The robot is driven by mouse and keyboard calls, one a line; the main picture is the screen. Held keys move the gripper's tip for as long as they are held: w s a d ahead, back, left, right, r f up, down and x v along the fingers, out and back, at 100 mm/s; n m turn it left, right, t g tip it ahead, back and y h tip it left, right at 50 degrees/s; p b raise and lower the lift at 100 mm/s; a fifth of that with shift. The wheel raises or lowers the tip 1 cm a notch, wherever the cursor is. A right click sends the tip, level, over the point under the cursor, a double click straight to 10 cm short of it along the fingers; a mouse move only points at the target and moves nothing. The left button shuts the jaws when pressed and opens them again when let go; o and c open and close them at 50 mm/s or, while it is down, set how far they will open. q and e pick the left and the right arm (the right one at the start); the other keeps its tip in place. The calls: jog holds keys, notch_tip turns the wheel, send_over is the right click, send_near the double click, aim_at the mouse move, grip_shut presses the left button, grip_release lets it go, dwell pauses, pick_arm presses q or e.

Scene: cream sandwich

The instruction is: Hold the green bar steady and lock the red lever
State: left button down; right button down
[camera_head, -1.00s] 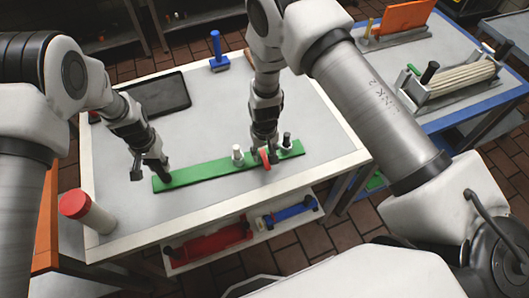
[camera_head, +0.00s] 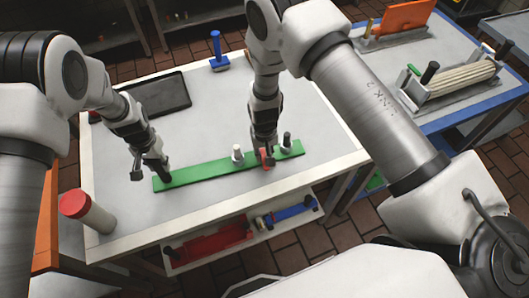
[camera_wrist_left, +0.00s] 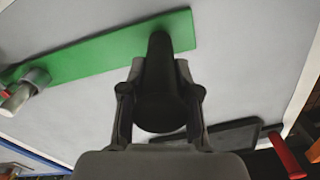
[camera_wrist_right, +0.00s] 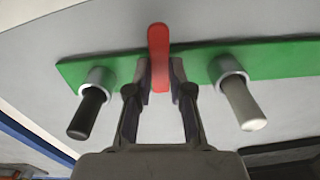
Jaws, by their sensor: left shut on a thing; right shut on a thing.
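The green bar (camera_head: 205,174) lies flat on the white-edged table. My left gripper (camera_head: 152,172) is shut on the black handle (camera_wrist_left: 160,85) at the bar's left end. The red lever (camera_wrist_right: 158,55) sits across the bar, between a black-pinned post (camera_wrist_right: 88,108) and a white-pinned post (camera_wrist_right: 241,102). My right gripper (camera_wrist_right: 158,85) is shut on the red lever, which points roughly crosswise to the bar. In the head view the lever (camera_head: 264,158) is partly hidden by that gripper.
A dark tray (camera_head: 160,95) and a blue-handled tool (camera_head: 217,50) stand at the back. A red-capped white cylinder (camera_head: 88,212) stands at the front left. Red (camera_head: 210,243) and blue (camera_head: 290,212) items lie on the shelf below. The tabletop around the bar is mostly clear.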

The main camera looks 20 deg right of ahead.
jog(key=m, duration=0.2)
jog(key=a+m, duration=0.1)
jog(key=m, duration=0.1)
jog(key=shift+w+m, duration=0.15)
jog(key=shift+m, duration=0.15)
jog(key=m, duration=0.4)
jog(key=shift+w+a, duration=0.3)
jog(key=m, duration=0.5)
jog(key=shift+w+a, duration=0.15)
jog(key=shift+w, duration=0.25)
jog(key=shift+w+f+m, duration=0.1)
jog(key=shift+w+m, duration=0.1)
jog(key=shift+m, duration=0.7)
jog(key=shift+w+m, duration=0.15)
jog(key=shift+m, duration=0.75)
jog(key=c, duration=1)
grip_release()
jog(key=shift+c, duration=0.2)
